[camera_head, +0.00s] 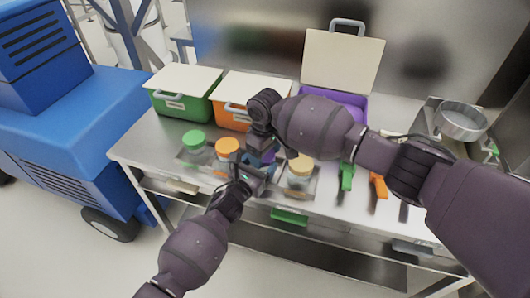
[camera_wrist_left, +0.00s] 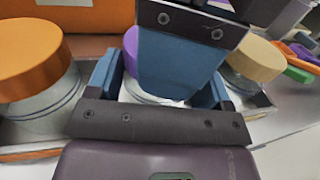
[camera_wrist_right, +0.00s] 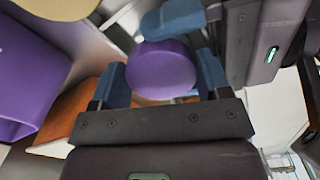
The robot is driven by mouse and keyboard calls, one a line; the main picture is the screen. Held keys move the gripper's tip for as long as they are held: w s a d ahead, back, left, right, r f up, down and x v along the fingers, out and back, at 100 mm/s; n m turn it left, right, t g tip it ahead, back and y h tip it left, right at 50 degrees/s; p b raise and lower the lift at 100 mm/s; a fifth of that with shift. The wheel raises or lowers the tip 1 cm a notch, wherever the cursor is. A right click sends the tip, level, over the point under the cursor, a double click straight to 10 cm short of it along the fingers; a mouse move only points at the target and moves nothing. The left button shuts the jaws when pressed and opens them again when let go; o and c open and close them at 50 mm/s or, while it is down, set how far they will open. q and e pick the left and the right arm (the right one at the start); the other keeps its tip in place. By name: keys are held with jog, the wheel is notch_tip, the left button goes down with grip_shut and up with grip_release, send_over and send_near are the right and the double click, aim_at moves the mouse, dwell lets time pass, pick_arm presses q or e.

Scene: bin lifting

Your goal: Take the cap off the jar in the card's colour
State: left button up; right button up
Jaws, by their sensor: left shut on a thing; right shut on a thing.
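A clear jar (camera_wrist_left: 137,92) with a purple cap (camera_wrist_right: 160,70) stands between my two grippers. My left gripper (camera_head: 252,177) is shut on the jar's body. My right gripper (camera_head: 262,148) is above it, shut on the purple cap, with its blue fingers on either side. I cannot tell whether the cap is still seated on the jar. The other jars have a green cap (camera_head: 194,138), an orange cap (camera_head: 228,146) and a tan cap (camera_head: 301,163). In the left wrist view, the orange cap (camera_wrist_left: 28,55) and tan cap (camera_wrist_left: 252,57) flank the held jar. I cannot make out the card.
Lidded green (camera_head: 180,104) and orange (camera_head: 230,117) bins stand behind the jars. A purple bin (camera_head: 352,104) has its lid raised. Green-handled (camera_head: 346,178) and orange-handled (camera_head: 378,186) tools lie right of the jars. A metal pot (camera_head: 463,122) stands at the far right.

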jog(key=shift+r, duration=0.45)
jog(key=shift+r, duration=0.35)
jog(key=shift+r, duration=0.35)
dwell(0.4)
jog(key=shift+r, duration=2)
pick_arm(q)
jog(key=o, duration=1.3)
